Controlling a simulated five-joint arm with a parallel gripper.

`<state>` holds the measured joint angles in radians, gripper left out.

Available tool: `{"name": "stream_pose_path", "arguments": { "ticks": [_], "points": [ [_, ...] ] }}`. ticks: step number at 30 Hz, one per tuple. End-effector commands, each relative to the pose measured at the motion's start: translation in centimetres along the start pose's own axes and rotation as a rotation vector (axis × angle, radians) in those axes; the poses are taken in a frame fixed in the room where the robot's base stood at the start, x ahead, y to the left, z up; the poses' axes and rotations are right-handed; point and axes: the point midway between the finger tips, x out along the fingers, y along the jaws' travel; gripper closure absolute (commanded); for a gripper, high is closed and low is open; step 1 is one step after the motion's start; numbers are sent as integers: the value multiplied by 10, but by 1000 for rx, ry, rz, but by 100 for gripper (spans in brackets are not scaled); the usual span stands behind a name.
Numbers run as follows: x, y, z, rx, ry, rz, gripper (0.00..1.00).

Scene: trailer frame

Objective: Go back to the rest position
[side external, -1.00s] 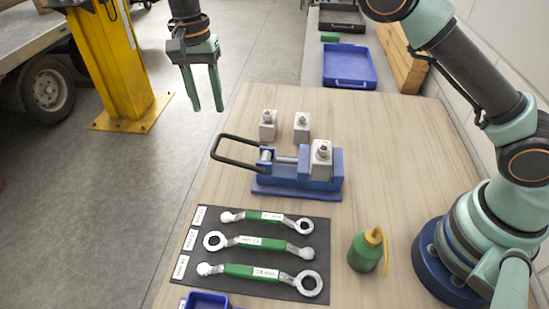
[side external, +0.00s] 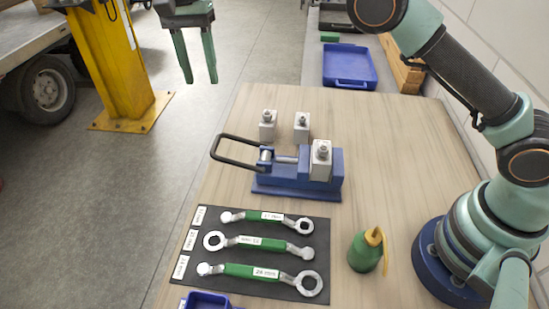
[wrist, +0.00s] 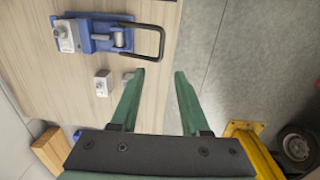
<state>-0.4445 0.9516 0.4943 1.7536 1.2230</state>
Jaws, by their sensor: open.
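My gripper (side external: 195,57) is open and empty, with its two green fingers pointing down. No object is touching the fingers.
A blue tray (side external: 348,65) lies behind. A yellow post (side external: 110,65) stands left.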

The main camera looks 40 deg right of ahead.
Motion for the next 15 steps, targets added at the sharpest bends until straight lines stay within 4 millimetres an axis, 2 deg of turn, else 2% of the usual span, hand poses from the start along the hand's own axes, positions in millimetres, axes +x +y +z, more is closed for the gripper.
{"name": "stream_pose_path", "arguments": {
  "ticks": [4, 8, 15],
  "points": [
    [-15, 10, -10, -31, 9, -27, 54],
    [-37, 32, -24, -96, 31, -70, 54],
    [-68, 88, -44, -238, 96, -151, 54]
  ]
}}
